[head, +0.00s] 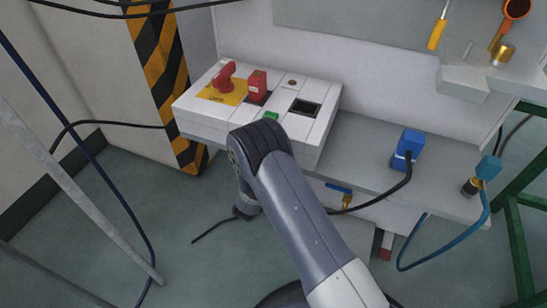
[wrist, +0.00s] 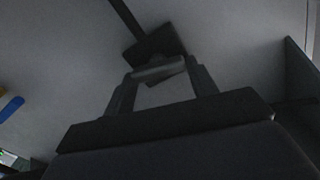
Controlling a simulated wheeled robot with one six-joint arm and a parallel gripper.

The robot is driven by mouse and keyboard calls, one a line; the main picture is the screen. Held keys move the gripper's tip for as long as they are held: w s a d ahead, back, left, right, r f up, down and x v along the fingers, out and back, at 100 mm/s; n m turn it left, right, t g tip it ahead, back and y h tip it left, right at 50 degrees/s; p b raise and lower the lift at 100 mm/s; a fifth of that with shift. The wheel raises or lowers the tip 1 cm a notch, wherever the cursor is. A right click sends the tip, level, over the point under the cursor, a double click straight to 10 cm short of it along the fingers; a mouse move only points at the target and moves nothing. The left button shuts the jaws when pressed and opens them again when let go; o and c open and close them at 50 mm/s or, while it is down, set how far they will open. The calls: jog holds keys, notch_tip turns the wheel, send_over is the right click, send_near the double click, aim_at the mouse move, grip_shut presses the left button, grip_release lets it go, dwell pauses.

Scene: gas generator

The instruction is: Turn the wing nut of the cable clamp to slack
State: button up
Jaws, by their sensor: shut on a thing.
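In the wrist view, the wing nut (wrist: 158,70) shows as a pale grey bar between the two fingers of my gripper (wrist: 160,77). The fingers are shut on its ends, and it lies slightly tilted. Behind it is the dark block of the cable clamp (wrist: 152,43), with a black cable running up and away from it. In the head view, my gripper (head: 246,205) is low beside the white control box and partly behind my arm. The wing nut and the clamp cannot be made out there.
The control box (head: 190,112) carries a red rotary switch (head: 224,75) and a red block. A blue-handled valve (head: 340,188) sits right of my arm; a blue plug (head: 407,146) stands on the shelf. Loose cables hang at left and right. The floor at left is fairly free.

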jog(key=shift+a+n, duration=0.1)
jog(key=shift+n, duration=1.5)
jog(key=o, duration=1)
jog(key=p+v, duration=0.3)
jog(key=v, duration=0.7)
jog(key=shift+s+a, duration=0.15)
jog(key=shift+s, duration=0.2)
